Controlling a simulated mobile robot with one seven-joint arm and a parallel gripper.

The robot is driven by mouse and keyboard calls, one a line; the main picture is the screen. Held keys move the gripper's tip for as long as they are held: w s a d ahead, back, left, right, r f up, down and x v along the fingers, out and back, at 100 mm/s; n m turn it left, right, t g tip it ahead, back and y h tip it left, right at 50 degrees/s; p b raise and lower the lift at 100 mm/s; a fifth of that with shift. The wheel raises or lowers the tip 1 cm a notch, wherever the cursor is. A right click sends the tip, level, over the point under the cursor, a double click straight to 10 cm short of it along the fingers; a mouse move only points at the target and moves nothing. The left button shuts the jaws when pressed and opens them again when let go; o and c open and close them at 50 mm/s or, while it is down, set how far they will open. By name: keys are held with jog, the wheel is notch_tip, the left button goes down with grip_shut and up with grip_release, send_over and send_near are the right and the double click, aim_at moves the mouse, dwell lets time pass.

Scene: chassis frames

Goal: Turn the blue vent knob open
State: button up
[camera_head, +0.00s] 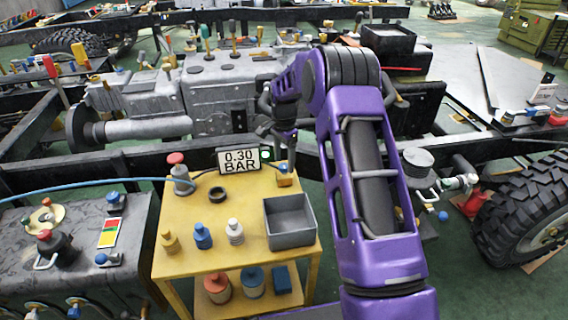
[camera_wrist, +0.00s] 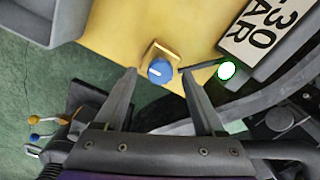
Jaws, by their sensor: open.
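The blue vent knob (camera_wrist: 158,71) sits on a small orange-yellow block in the wrist view, with a short white mark on its face lying roughly sideways. In the head view the knob (camera_head: 283,168) is small, at the back right of the yellow cart top. My gripper (camera_wrist: 160,72) is open, with one dark finger on each side of the knob. Gaps show between fingers and knob; their height relative to it is hard to tell. In the head view my gripper (camera_head: 283,143) is partly hidden against dark machinery.
A display (camera_head: 239,160) reads 0.30 BAR beside the knob, with a lit green lamp (camera_wrist: 227,70) close to one finger. A grey open bin (camera_head: 290,238) stands in front. Several small bottles and a black ring (camera_head: 217,194) are on the yellow cart (camera_head: 190,263). A dark chassis rail runs behind.

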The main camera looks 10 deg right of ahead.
jog(key=shift+f, duration=0.55)
grip_shut()
